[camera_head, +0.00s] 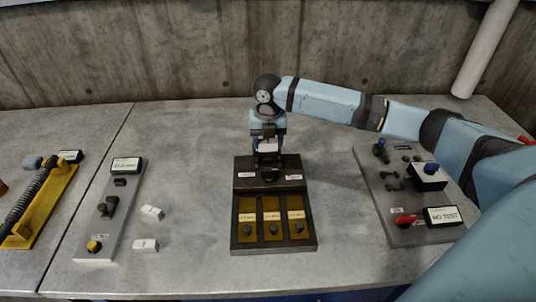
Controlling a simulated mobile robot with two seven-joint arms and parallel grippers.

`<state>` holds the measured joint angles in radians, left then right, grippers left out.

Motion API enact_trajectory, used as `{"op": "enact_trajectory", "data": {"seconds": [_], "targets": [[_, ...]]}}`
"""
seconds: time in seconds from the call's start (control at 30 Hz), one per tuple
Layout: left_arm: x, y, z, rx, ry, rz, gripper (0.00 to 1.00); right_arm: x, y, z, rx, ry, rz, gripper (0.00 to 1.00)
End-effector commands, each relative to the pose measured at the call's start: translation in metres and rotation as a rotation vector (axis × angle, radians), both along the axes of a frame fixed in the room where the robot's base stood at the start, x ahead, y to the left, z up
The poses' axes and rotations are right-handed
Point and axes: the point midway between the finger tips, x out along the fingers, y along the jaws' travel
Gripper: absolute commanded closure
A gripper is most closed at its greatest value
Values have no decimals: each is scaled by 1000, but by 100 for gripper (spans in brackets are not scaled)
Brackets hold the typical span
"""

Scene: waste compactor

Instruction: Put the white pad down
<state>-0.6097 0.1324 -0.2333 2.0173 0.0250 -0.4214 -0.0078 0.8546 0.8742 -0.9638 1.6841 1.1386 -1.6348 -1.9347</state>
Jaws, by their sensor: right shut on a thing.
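My right gripper (268,164) points down over the back part of the dark box, at the middle of the table. It is shut, and a small white piece, which looks like the white pad (268,145), shows at it. Its exact seat between the fingers is too small to make out. Two other small white pieces lie on the table left of the box, one farther back (152,212) and one nearer (145,245). My left gripper is not in view.
A yellow tray (45,217) is at far left. Bare table lies between box and right panel.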

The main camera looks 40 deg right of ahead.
Motion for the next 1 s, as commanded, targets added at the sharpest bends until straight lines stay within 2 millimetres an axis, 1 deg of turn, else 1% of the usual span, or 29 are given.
{"op": "enact_trajectory", "data": {"seconds": [0.2, 0.3, 0.37, 0.67, 1.0], "targets": [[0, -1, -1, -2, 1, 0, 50, -1, 1, -37, 1, 4, 0, 66], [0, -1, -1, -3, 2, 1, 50, 0, 0, -50, 0, 2, 0, 66], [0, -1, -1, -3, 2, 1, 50, 0, 0, -53, 0, 1, 0, 66], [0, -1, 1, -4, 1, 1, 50, 0, 0, -54, 0, 1, 0, 66], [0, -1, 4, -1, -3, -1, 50, -1, 0, -66, 0, 4, -1, 66]]}}
